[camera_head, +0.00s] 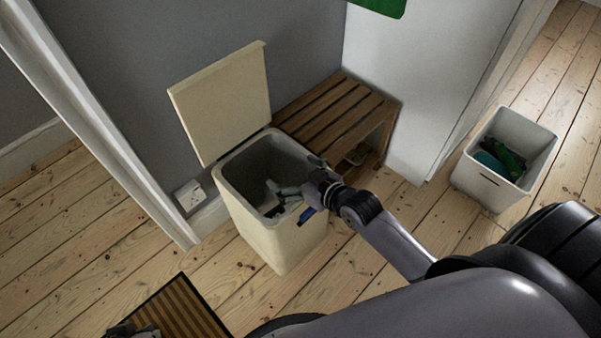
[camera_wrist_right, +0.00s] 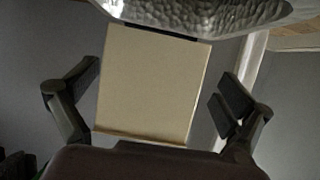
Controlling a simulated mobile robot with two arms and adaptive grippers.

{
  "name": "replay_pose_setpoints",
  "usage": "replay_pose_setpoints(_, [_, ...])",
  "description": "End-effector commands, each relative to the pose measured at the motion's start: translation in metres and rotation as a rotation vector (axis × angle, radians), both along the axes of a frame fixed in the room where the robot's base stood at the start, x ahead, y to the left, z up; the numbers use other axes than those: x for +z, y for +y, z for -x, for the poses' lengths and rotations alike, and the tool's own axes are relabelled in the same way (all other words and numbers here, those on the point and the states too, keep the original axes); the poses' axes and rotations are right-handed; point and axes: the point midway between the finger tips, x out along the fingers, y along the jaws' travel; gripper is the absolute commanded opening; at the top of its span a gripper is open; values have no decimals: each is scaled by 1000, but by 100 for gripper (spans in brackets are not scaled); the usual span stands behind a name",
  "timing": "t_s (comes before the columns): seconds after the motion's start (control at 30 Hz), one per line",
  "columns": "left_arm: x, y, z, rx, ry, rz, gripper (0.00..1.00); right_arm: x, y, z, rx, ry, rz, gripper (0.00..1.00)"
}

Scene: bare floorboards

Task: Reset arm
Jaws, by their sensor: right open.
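My right gripper (camera_head: 280,198) reaches over the right rim of a cream bin (camera_head: 275,240), with its fingers above or inside the opening. The bin's lid (camera_head: 225,100) stands raised at the back. In the right wrist view my right gripper (camera_wrist_right: 155,98) is open, its fingers spread wide, with the lid (camera_wrist_right: 150,85) seen between and beyond them. A small blue thing (camera_head: 307,215) shows by the bin's right rim, beside the gripper. A dark grey part at the bottom left edge looks like my left gripper (camera_head: 137,331); it is cut off and its jaws are unclear.
A wooden slatted bench (camera_head: 335,112) stands right of the bin. A white bin (camera_head: 470,181) holding green and dark things stands at the right. A striped mat (camera_head: 185,305) lies lower left. A hammered metallic surface (camera_wrist_right: 215,12) crosses the wrist view's top.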

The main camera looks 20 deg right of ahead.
Motion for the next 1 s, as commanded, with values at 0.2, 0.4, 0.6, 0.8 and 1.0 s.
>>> replay_pose_setpoints(0.2, [0,0,0,0,0,0,0,7,-5,15,0,1,0,98])
replay_pose_setpoints(0.4, [0,0,0,0,0,0,0,7,-5,15,-1,0,0,98])
replay_pose_setpoints(0.6, [6,-12,0,0,0,-14,0,7,-5,15,-1,0,0,98])
replay_pose_setpoints(0.8, [1,-3,0,-2,0,-2,0,6,-4,17,0,8,2,98])
replay_pose_setpoints(1.0, [0,1,0,1,0,0,0,-7,14,56,11,174,51,98])
